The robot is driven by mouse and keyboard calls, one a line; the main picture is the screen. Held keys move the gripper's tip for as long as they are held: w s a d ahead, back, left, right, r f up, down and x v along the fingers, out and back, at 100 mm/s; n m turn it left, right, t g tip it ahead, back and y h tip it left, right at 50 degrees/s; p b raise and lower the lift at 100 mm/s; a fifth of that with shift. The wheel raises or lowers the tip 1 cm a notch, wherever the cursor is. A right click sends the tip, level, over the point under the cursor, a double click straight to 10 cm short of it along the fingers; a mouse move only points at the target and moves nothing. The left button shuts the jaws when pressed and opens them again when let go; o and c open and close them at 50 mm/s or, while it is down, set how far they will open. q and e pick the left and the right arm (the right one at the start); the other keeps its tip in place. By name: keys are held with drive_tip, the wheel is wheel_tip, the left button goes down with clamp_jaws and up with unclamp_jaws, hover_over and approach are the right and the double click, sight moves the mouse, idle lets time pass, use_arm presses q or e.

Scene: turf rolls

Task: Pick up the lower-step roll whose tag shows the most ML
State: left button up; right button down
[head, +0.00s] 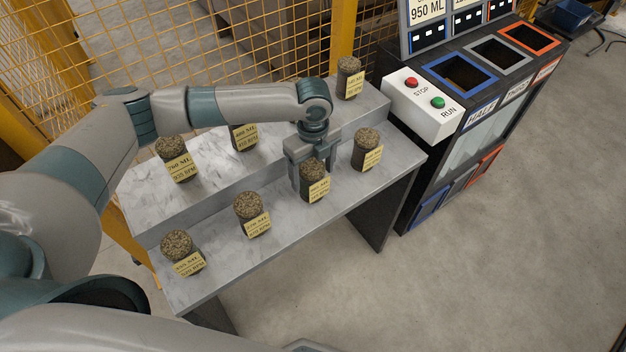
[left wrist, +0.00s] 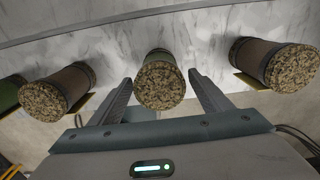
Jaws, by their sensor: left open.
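Several turf rolls with yellow tags stand upright on the marble lower step (head: 215,262). From left they are the first roll (head: 176,243), the second roll (head: 247,206), the third roll (head: 312,173) and the rightmost roll (head: 365,146). Their tags are too small to read surely. My left gripper (head: 306,185) is open around the third roll, its fingers pointing down. In the left wrist view this roll (left wrist: 160,84) sits between the two fingers, with a gap on each side. My right gripper is not in view.
The upper step (head: 200,200) behind holds several more tagged rolls, one (head: 349,76) at its right end. A control box (head: 424,104) with STOP and RUN buttons stands right, beside a cabinet with blue, grey and orange openings (head: 461,73). Yellow mesh fence (head: 150,40) stands behind. Floor in front is clear.

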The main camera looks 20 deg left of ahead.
use_arm(q)
drive_tip(key=shift+f+p, duration=0.3)
drive_tip(key=shift+f, duration=0.05)
drive_tip(key=shift+f+p, duration=0.6)
drive_tip(key=shift+f, duration=1.25)
drive_tip(key=shift+c, duration=0.6)
drive_tip(key=c, duration=1.3)
drive_tip(key=shift+r, duration=0.1)
